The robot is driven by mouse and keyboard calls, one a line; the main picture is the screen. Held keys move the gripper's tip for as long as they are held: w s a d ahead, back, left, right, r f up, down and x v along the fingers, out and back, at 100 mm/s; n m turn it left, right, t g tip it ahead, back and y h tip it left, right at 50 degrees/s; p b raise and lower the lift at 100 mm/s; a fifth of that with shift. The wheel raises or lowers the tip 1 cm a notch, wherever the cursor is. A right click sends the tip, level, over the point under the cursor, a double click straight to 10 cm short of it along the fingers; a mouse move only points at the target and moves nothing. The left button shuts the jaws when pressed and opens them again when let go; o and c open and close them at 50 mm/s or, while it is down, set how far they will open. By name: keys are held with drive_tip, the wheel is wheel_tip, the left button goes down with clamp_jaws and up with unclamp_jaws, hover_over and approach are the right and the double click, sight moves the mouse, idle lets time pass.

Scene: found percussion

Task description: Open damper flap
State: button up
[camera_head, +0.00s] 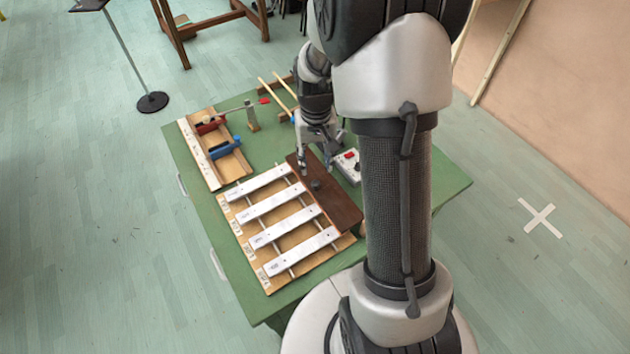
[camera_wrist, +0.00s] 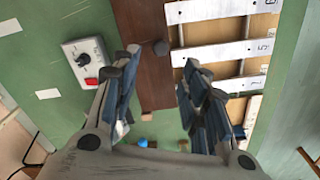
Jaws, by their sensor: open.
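The damper flap appears to be the dark brown wooden board (camera_head: 341,209) lying flat beside a row of pale metal bars (camera_head: 275,213). A small dark knob (camera_head: 316,184) stands up from the board. My gripper (camera_head: 315,167) is over the far part of the board, with its fingers pointing down. In the wrist view, the open gripper (camera_wrist: 163,65) has a finger on each side of the board (camera_wrist: 138,15), and the knob (camera_wrist: 160,48) shows between the fingertips. Nothing is held. I cannot tell whether the fingers reach down to the knob's height.
A pale control box (camera_head: 347,166) with a red button stands right of the board. A wooden tray (camera_head: 190,152) with red and blue clamp-like parts lies at the far left of the green table (camera_head: 253,187).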

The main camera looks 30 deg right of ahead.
sight(316, 183)
wheel_tip(316, 183, down, 9)
drive_tip(key=b, duration=0.2)
drive_tip(key=shift+b, duration=0.35)
drive_tip(key=shift+c, duration=0.3)
clamp_jaws()
drive_tip(key=shift+r, duration=0.1)
